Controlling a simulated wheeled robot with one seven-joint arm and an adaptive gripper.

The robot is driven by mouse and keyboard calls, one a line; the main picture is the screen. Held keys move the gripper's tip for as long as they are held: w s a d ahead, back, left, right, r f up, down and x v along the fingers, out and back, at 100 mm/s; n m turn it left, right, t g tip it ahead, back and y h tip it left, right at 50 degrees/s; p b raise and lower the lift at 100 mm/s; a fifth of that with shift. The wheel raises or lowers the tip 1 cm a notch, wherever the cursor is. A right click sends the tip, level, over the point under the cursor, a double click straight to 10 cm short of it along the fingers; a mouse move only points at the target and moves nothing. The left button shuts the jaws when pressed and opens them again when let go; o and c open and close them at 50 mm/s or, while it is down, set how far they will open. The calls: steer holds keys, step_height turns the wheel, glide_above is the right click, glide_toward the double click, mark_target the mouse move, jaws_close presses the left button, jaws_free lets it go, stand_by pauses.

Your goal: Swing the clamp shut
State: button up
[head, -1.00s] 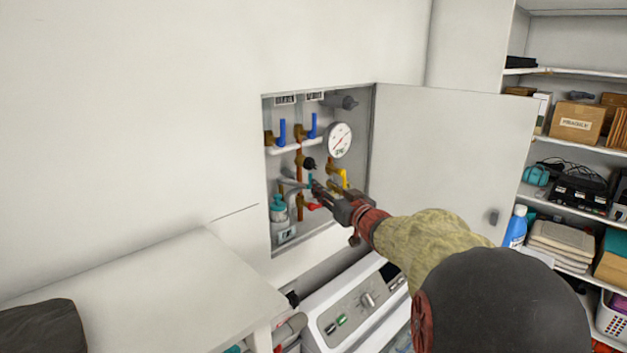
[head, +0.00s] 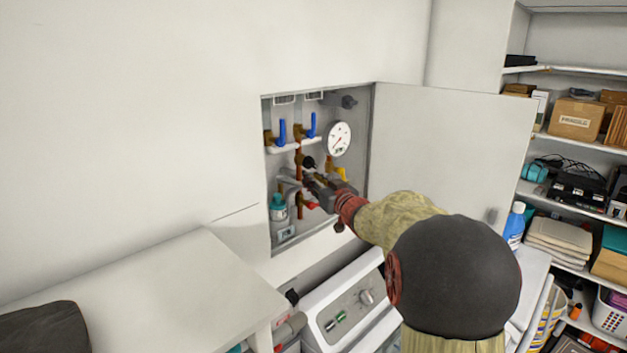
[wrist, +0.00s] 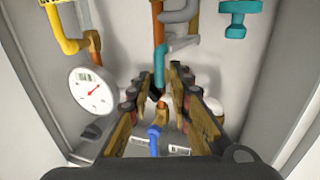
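I cannot single out the clamp for certain among the pipe fittings in the open wall cabinet (head: 345,215). A vertical copper pipe with a teal section (wrist: 159,62) shows ahead in the wrist view, with a small dark part (wrist: 155,94) at its lower end. My gripper (head: 312,179) reaches into the cabinet in front of the pipes. In the wrist view, the fingers of my gripper (wrist: 158,84) are apart, with the pipe and dark part showing between them. Contact cannot be told. In the head view the gripper hides part of the pipework.
A round gauge (head: 338,139), blue valve handles (head: 281,132), a black knob (head: 308,163) and a teal-topped bottle (head: 278,207) crowd the cabinet. Its door (head: 450,150) stands open to the right. A white counter (head: 140,290) and a washer-like machine (head: 345,310) stand below.

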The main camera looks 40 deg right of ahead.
jaws_close()
stand_by(0.6)
